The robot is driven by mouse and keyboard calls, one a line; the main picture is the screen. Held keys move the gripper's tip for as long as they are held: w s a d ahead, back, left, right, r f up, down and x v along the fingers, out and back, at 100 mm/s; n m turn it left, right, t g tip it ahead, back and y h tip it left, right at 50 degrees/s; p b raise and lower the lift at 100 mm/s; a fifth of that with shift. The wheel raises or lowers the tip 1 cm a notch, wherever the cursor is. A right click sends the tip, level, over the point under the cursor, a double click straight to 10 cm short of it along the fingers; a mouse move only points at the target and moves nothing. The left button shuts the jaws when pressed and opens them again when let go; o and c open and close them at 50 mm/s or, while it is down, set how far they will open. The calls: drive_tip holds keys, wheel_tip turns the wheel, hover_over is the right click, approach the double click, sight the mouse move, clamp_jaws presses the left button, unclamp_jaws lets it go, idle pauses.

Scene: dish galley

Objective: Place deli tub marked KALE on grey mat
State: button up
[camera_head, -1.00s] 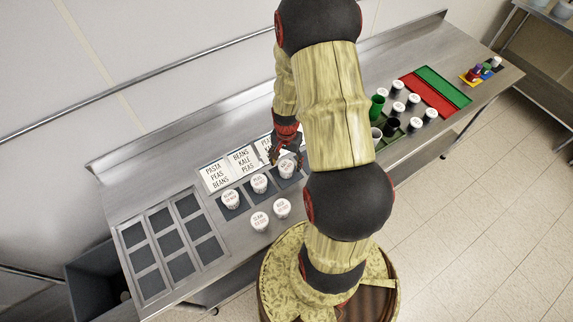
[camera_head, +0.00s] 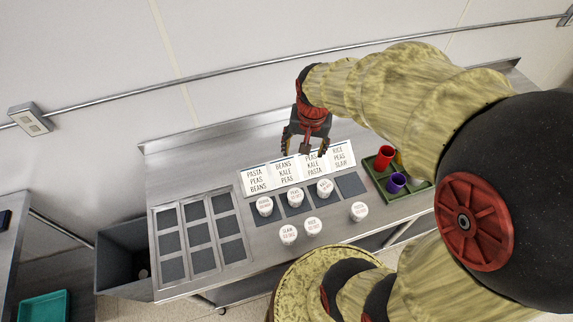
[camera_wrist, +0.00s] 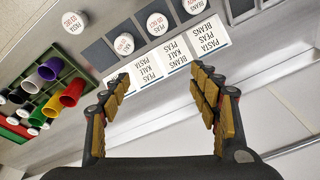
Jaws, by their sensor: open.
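Several white-lidded deli tubs stand on the steel counter. One tub (camera_head: 325,188) sits on the third grey mat of the row below the cards; it also shows in the wrist view (camera_wrist: 123,44). Its label is too small to read surely, and I cannot tell which tub says KALE. Two more tubs, (camera_head: 264,206) and (camera_head: 295,197), sit on the first and second mats. The fourth grey mat (camera_head: 351,184) is bare. My gripper (camera_head: 306,152) is open and empty, above the cards and behind the tubs. It also shows in the wrist view (camera_wrist: 160,88).
Two tubs, (camera_head: 288,235) and (camera_head: 313,226), stand in front of the row, and another tub (camera_head: 359,211) to the right. Word cards (camera_head: 284,170) line the back. A green tray (camera_head: 394,190) holds coloured cups. Framed dark mats (camera_head: 199,233) at left are bare.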

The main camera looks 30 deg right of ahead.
drive_tip(key=s+a+r+n+t, duration=0.3)
drive_tip(key=s+a+r+n, duration=0.5)
drive_tip(key=a+r, duration=0.5)
drive_tip(key=shift+s+y, duration=0.4)
drive_tip(key=shift+s, duration=0.35)
